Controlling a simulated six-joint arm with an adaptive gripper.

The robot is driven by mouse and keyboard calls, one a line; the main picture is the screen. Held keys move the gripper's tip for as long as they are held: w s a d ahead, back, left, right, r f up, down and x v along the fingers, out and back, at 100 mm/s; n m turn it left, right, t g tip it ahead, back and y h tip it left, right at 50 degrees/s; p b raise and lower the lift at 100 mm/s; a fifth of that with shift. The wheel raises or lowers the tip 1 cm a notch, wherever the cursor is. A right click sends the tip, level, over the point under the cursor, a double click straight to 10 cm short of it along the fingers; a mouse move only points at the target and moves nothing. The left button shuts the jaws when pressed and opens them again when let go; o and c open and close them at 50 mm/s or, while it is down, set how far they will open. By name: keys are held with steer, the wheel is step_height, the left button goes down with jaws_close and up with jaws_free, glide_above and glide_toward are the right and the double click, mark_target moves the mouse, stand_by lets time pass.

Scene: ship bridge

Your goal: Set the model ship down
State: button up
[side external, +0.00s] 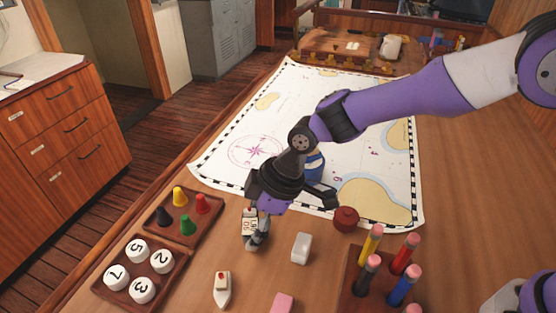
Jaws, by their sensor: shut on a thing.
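My gripper (258,238) points down over the wooden table, low and close to its surface, to the right of the tray of coloured pegs. It is shut on a small white model ship with red and dark marks (249,217), partly hidden by the fingers. I cannot tell whether the held ship touches the table. A second small white boat with a red top (222,290) stands on the table nearer the camera, apart from my gripper.
A peg tray (200,232) and a numbered-disc tray (118,298) lie left. A white block (301,248), pink block (282,303), dark red pot (346,218) and pencil holder (352,285) stand right. A chart (240,125) lies behind. Bare wood surrounds the boat.

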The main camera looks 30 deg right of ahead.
steer(key=o, duration=1)
steer(key=shift+r, duration=0.3)
steer(key=s+d+r+m+t, duration=0.1)
steer(key=d+r, duration=0.4)
steer(key=r, duration=0.2)
steer(key=s+d+r+m, duration=0.1)
steer(key=d+r, duration=0.3)
steer(key=r, duration=0.3)
steer(key=s+d+m+t+h, duration=0.1)
steer(key=s+d+m, duration=0.2)
steer(key=d, duration=0.3)
steer(key=s+d+r+m+t+h, duration=0.1)
steer(key=s+d+m, duration=0.3)
steer(key=s+d, duration=0.1)
steer(key=s+d+r+m+h, duration=0.1)
steer(key=s+d+m+h, duration=0.1)
steer(key=s+d+m, duration=0.2)
steer(key=shift+s+d+t, duration=0.15)
steer(key=shift+d+t, duration=0.05)
steer(key=shift+d, duration=0.65)
steer(key=shift+s+d+t, duration=0.15)
steer(key=shift+d+t, duration=0.05)
steer(key=shift+d, duration=0.65)
